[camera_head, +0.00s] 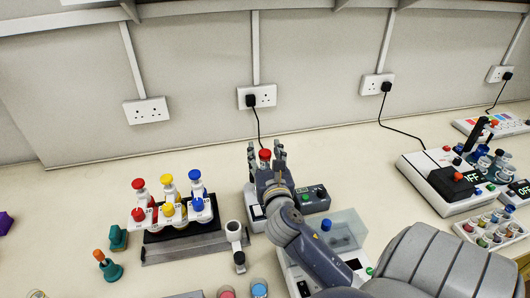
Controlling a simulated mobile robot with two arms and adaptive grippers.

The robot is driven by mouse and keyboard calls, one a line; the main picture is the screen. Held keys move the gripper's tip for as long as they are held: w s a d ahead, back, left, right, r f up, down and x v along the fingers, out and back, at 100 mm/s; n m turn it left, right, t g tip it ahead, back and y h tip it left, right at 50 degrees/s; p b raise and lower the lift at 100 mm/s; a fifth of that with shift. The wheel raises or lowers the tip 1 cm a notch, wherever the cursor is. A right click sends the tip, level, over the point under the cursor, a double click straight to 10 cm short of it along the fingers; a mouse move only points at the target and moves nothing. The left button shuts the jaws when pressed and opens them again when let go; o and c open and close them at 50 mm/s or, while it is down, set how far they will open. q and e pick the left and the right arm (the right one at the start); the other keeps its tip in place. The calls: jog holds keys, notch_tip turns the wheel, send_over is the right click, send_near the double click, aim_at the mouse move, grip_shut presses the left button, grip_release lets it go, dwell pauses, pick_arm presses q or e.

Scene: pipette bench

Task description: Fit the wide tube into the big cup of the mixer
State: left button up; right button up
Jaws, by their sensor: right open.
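My right gripper (265,148) is open, its fingers pointing toward the wall. A red-capped tube (265,155) shows between the fingertips. Its body is hidden behind the gripper, so I cannot tell whether the fingers touch it or whether it sits in a cup. Below the gripper is a small white and dark device (315,204) with green and dark knobs, probably the mixer. My gripper and forearm cover much of it, and its big cup cannot be made out. My left gripper is not in view.
A clear-lidded device (345,232) is right of my forearm. A white machine (423,180) stands farther right. The bench by the wall is mostly clear.

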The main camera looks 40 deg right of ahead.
jog(key=v, duration=1.1)
jog(key=shift+s+a, duration=0.2)
jog(key=shift+s, duration=0.1)
